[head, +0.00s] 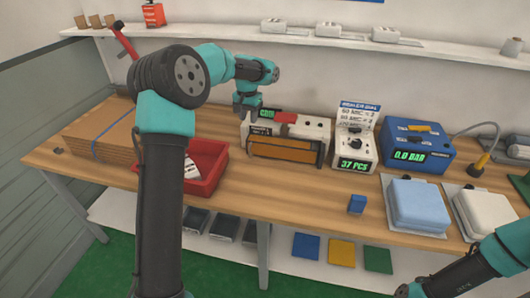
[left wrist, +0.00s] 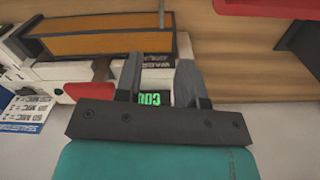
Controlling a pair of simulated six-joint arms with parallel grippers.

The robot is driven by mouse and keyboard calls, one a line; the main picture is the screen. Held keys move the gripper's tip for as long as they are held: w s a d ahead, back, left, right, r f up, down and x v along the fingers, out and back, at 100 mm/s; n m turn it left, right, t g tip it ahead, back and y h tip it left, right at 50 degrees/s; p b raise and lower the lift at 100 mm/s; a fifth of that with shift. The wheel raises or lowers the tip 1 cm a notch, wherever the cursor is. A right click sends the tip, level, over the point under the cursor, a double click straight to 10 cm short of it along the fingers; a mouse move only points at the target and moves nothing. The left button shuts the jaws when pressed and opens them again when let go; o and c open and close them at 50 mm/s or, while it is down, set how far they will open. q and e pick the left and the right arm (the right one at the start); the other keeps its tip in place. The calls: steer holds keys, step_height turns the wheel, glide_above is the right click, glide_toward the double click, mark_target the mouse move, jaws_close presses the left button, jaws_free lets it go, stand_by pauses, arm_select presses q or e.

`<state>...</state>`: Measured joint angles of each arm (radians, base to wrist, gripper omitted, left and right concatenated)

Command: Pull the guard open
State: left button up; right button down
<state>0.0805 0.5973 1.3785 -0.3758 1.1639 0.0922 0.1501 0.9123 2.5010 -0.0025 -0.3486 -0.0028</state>
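The guard (head: 283,150) is an amber-brown panel in a dark frame across the front of a white machine (head: 315,131) at the middle back of the bench. It looks closed in the head view. The left wrist view shows the amber panel (left wrist: 110,45) upper left, with a thin grey bar along its edge. My left gripper (head: 242,112) is above the machine's left end, by the green display (left wrist: 150,98). Its fingers (left wrist: 157,68) are apart, with nothing seen gripped between them. Whether they touch the machine is unclear. My right gripper is outside the frame; only its arm shows lower right.
A red tray (head: 206,170) and stacked cardboard (head: 100,142) lie left of the machine. A counter box (head: 355,145) and a blue unit (head: 415,145) stand right. Bench in front of the guard is clear.

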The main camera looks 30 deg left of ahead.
mark_target(250, 147)
arm_select(q)
steer(key=shift+s+a, duration=0.1)
steer(key=shift+a, duration=0.05)
step_height(250, 147, down, 18)
steer(key=shift+r, duration=0.25)
stand_by(0.5)
jaws_close()
stand_by(0.3)
